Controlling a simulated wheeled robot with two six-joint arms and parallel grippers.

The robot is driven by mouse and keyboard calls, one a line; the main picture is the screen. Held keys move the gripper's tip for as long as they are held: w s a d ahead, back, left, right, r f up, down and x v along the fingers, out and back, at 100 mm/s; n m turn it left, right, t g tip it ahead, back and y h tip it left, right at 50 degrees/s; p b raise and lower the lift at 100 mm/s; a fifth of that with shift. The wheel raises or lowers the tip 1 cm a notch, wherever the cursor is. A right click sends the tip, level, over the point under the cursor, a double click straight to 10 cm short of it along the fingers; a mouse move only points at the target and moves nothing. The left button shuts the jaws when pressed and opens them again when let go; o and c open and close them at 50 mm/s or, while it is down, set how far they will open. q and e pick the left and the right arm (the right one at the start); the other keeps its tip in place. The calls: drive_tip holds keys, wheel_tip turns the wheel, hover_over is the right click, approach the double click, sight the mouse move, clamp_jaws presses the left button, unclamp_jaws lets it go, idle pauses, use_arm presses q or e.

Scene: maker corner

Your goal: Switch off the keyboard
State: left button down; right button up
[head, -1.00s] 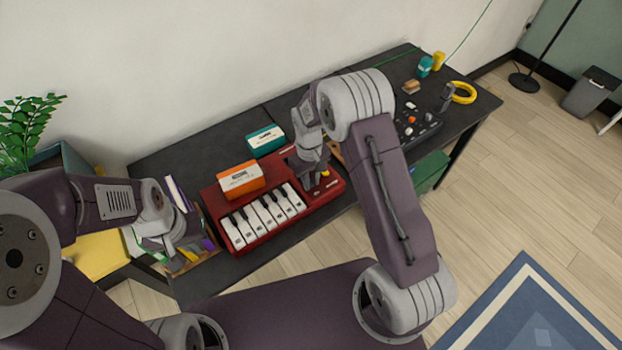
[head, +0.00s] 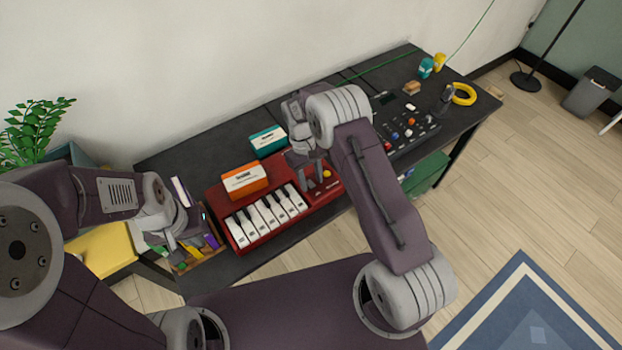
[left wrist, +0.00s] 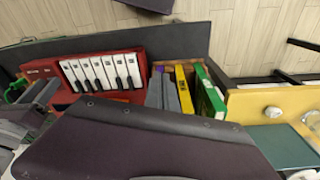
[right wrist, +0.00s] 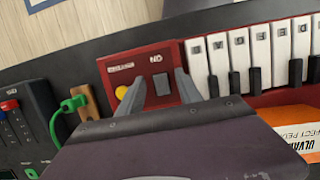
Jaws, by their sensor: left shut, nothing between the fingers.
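The red keyboard (head: 262,239) lies on the dark table, its white keys facing my base. In the right wrist view, its end panel (right wrist: 140,62) has a yellow knob (right wrist: 121,92), a small dark grey switch (right wrist: 161,85) and upside-down lettering. My right gripper (head: 311,182) is open and empty above this panel. In the right wrist view, its fingers (right wrist: 160,92) stand on either side of the switch; I cannot tell whether they touch the panel. The switch's position is unclear. My left gripper (head: 186,247) is shut and empty, over the box left of the keyboard.
An orange box (head: 245,180) sits on the keyboard's back and a teal box (head: 268,141) behind it. A wooden box (head: 206,258) of coloured items stands left. A black mixer (head: 425,129), yellow ring (head: 464,94) and small jars are right.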

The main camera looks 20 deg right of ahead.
drive_tip(key=v, duration=0.9)
